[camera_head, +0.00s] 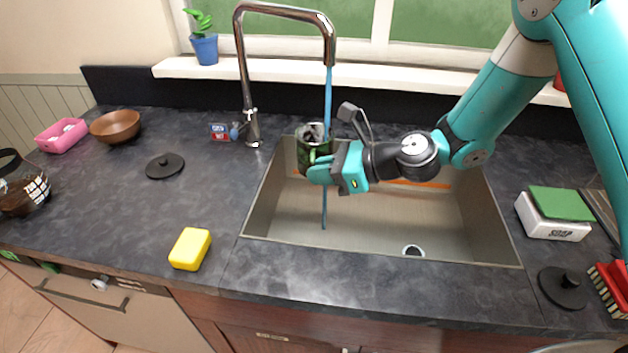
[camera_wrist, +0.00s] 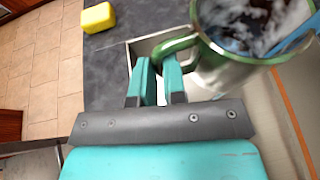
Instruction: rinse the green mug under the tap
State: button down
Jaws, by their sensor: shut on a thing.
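The green mug (camera_head: 314,146) is held above the sink (camera_head: 375,214), near its back left corner. My gripper (camera_head: 322,172) is shut on the mug's handle. In the wrist view the mug (camera_wrist: 222,68) is roughly upright, with its handle at my fingertips (camera_wrist: 158,78). Whitish and dark contents show inside its mouth. The chrome tap (camera_head: 286,12) arches over the sink, and a blue stream of water (camera_head: 327,93) runs from its spout. The stream meets the mug's mouth at its right side in the wrist view, and water also shows below the mug.
A yellow sponge (camera_head: 190,248) lies on the counter left of the sink. A black lid (camera_head: 165,166), a brown bowl (camera_head: 116,125) and a pink tray (camera_head: 61,136) stand farther left. A soap box (camera_head: 549,222) and a red brush (camera_head: 608,287) are at right.

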jog(key=shift+w+d+f+p, duration=0.15)
jog(key=shift+w+d, duration=0.25)
jog(key=shift+w, duration=0.4)
jog(key=shift+w+d+f+p, duration=0.15)
jog(key=shift+w+d, duration=0.25)
jog(key=shift+w, duration=0.4)
jog(key=shift+w+d+f+p, duration=0.15)
jog(key=shift+w+d, duration=0.25)
jog(key=shift+w, duration=0.4)
jog(key=shift+d, duration=0.1)
jog(key=shift+s+d, duration=0.3)
jog(key=shift+d, duration=0.15)
jog(key=shift+w+a+p, duration=0.3)
jog(key=shift+a+p, duration=0.15)
jog(key=shift+a, duration=0.1)
jog(key=shift+s, duration=0.15)
jog(key=s+a+p, duration=0.1)
jog(key=s+a, duration=0.2)
jog(key=s, duration=0.4)
jog(key=shift+a, duration=0.35)
jog(key=shift+w, duration=0.1)
